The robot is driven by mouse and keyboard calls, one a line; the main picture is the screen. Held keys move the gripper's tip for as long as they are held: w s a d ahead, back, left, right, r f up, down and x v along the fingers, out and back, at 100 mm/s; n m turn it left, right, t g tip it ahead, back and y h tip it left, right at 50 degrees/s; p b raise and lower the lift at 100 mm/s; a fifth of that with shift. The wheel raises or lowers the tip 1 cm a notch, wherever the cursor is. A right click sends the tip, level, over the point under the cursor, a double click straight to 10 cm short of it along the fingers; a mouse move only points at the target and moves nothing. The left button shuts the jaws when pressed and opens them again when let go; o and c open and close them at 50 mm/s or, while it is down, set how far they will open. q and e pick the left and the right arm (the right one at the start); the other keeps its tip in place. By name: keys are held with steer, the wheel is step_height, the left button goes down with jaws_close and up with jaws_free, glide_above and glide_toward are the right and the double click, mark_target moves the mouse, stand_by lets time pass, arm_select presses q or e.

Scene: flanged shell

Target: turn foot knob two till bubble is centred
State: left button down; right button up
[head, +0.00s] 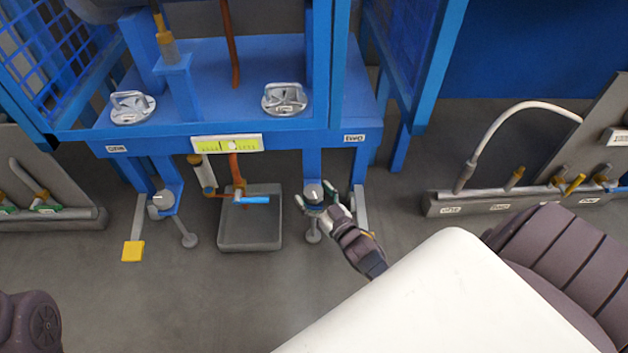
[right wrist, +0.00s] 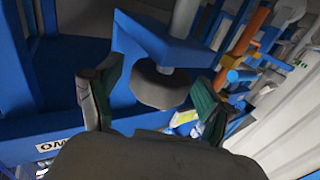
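The right-hand foot knob (head: 313,193) is a grey round knob under the blue frame's right leg. My right gripper (head: 322,205) is at this knob, its fingers spread on either side. In the right wrist view the grey knob (right wrist: 160,88) sits between the fingertips (right wrist: 155,100), with a visible gap at each side. The other foot knob (head: 160,201) is under the left leg. The yellow-green level (head: 227,143) is on the frame's front rail. A pale spot shows near its middle, but its exact offset is too small to tell. My left gripper is out of view.
A grey tray (head: 249,220) stands on the floor between the legs, below a blue-handled valve (head: 252,200). A grey rack with a white hose (head: 505,115) stands at the right. Bare floor lies in front.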

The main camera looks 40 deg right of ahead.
steer(key=s, duration=1.2)
steer(key=shift+a, duration=0.15)
steer(key=shift+r, duration=0.1)
